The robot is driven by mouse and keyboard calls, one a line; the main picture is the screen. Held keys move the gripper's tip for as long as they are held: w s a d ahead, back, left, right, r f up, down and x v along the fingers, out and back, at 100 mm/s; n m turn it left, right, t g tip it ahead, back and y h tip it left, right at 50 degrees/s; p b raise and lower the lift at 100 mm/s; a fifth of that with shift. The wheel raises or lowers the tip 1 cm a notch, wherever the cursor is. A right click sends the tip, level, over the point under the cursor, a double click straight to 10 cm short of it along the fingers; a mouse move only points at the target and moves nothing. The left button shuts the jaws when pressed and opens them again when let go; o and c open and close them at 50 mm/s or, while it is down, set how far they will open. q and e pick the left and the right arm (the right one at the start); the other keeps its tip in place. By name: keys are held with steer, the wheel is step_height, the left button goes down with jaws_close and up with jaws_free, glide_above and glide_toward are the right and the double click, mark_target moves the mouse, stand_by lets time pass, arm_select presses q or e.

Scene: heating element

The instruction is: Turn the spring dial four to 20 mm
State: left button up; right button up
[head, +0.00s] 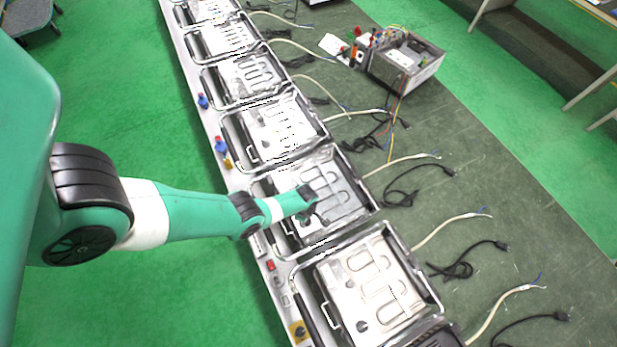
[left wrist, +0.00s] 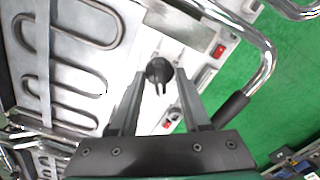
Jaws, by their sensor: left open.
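A black round dial (left wrist: 159,70) with a small prong or pointer sits on the pale metal panel in the left wrist view. My left gripper (left wrist: 161,84) is open, its two fingers on either side of the dial in the picture. I cannot tell whether either finger touches it. In the head view my left gripper (head: 309,207) is over one heating unit (head: 338,184) in the row, and the dial below is mostly hidden by it. I cannot read a scale or number. My right gripper is not in view.
Several similar heating units with chrome handles stand in a row, the nearest one (head: 372,285) with its own black knob (head: 362,326). A chrome handle (left wrist: 266,58) with a black grip rises beside my gripper. Black cables and an open metal box (head: 405,65) lie on the dark table.

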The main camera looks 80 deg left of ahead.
arm_select(q)
jaws_close()
